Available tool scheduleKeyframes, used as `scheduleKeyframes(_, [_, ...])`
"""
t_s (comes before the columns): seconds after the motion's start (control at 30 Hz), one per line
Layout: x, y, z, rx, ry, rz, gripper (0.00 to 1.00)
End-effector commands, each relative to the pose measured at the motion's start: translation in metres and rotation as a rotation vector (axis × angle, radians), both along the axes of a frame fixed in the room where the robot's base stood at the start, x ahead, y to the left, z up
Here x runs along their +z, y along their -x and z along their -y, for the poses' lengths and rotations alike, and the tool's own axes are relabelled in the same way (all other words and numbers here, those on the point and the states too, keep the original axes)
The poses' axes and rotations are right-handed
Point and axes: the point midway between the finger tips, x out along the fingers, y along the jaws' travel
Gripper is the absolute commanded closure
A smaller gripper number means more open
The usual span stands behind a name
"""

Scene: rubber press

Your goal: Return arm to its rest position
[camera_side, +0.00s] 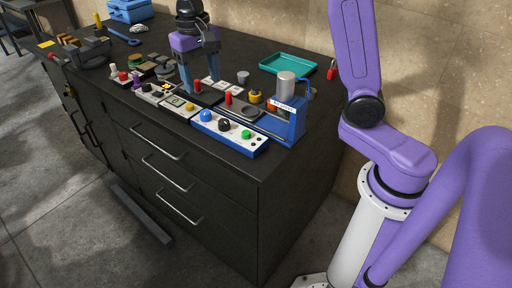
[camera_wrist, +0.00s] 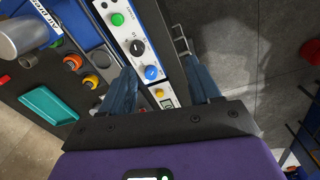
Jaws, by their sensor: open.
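My gripper (camera_side: 201,84) is purple with two blue-grey fingers and points down over the bench in the side view. Its fingers are apart with nothing seen between them. In the wrist view my gripper (camera_wrist: 160,68) also shows spread fingers, with the control panel (camera_wrist: 135,38) seen between and beyond them. I cannot tell the exact height of the fingertips above the bench items. In the side view, the blue press (camera_side: 291,122) with its silver cylinder (camera_side: 286,86) stands right of my gripper.
The white-and-blue control panel (camera_side: 250,143) with blue, black and green knobs lies along the bench's front edge. A teal tray (camera_side: 285,63) sits at the back. Several small parts crowd the bench left of my gripper. A blue toolbox (camera_side: 130,10) stands far left.

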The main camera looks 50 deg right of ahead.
Motion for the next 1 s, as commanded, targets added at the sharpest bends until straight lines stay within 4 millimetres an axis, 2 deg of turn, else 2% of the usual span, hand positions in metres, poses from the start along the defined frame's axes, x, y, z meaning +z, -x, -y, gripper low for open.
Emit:
scheduleKeyframes(0.03, [-0.001, 0.016, -0.003, 0.068, -0.002, 0.0, 0.38])
scheduleKeyframes(0.2, [-0.007, 0.065, -0.01, 0.294, -0.011, 0.003, 0.38])
scheduleKeyframes(0.43, [-0.02, 0.134, -0.007, 0.597, -0.022, 0.008, 0.38])
scheduleKeyframes(0.67, [-0.036, 0.204, 0.01, 0.901, -0.033, 0.013, 0.38])
scheduleKeyframes(0.8, [-0.048, 0.243, 0.025, 1.079, -0.038, 0.015, 0.38])
scheduleKeyframes(1.0, [-0.062, 0.282, 0.045, 1.266, -0.045, 0.02, 0.38])
